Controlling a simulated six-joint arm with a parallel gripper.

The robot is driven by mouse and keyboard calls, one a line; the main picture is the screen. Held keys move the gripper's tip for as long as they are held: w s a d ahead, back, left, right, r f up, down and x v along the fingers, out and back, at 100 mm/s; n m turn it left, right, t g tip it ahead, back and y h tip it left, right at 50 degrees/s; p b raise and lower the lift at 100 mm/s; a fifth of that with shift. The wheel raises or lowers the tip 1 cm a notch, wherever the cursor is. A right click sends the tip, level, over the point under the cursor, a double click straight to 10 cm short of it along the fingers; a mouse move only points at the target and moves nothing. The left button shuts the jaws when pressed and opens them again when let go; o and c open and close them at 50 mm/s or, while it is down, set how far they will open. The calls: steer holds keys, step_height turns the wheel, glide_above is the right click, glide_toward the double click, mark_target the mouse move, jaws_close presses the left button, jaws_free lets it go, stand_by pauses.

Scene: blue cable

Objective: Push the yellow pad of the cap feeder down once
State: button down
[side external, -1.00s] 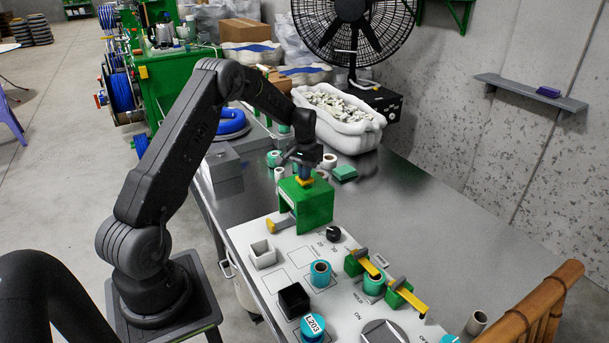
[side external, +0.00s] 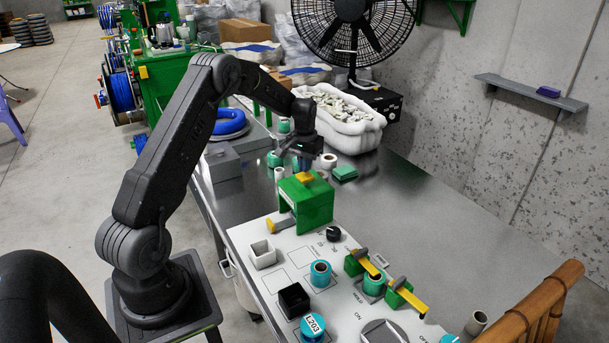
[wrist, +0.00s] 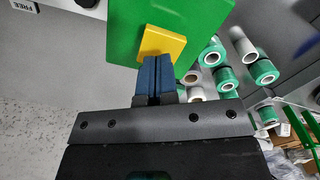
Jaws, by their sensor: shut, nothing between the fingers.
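The cap feeder is a green box-like housing (side external: 318,205) on the white panel, with a yellow pad (side external: 305,177) on its top. A yellow-tipped part sticks out at its lower left. My gripper (side external: 303,168) is shut and empty, just above and behind the pad in the side view. In the wrist view, the blue fingertips (wrist: 157,62) are together and overlap the lower edge of the yellow pad (wrist: 163,41). The green housing (wrist: 122,35) is beyond them. A small gap seems to separate fingers and pad, but contact is hard to judge.
Green and white rolls (wrist: 224,76) stand close to the feeder. A white tub (side external: 340,118) is behind on the metal table. Teal rolls, a black box (side external: 293,299) and yellow-levered green clamps (side external: 362,262) occupy the panel in front. The table's right side is clear.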

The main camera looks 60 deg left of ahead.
steer(key=shift+r, duration=1.9)
steer(key=s+d+r+m+t, duration=0.1)
steer(key=s+d+r, duration=0.3)
steer(key=d+r, duration=0.45)
steer(key=s+d+r+m+t, duration=0.1)
steer(key=s+d+r+m, duration=0.15)
steer(key=d+r, duration=0.55)
steer(key=s+d+m+t, duration=0.1)
steer(key=s+d, duration=0.6)
steer(key=s, duration=0.3)
steer(key=s+d+m+t, duration=0.1)
steer(key=s+d+t, duration=0.1)
steer(key=s+d, duration=0.5)
steer(key=s, duration=0.2)
steer(key=shift+s+r+t, duration=0.2)
steer(key=shift+s+t, duration=0.1)
steer(key=shift+s, duration=0.05)
steer(key=c, duration=1.9)
jaws_free()
steer(key=shift+m, duration=0.25)
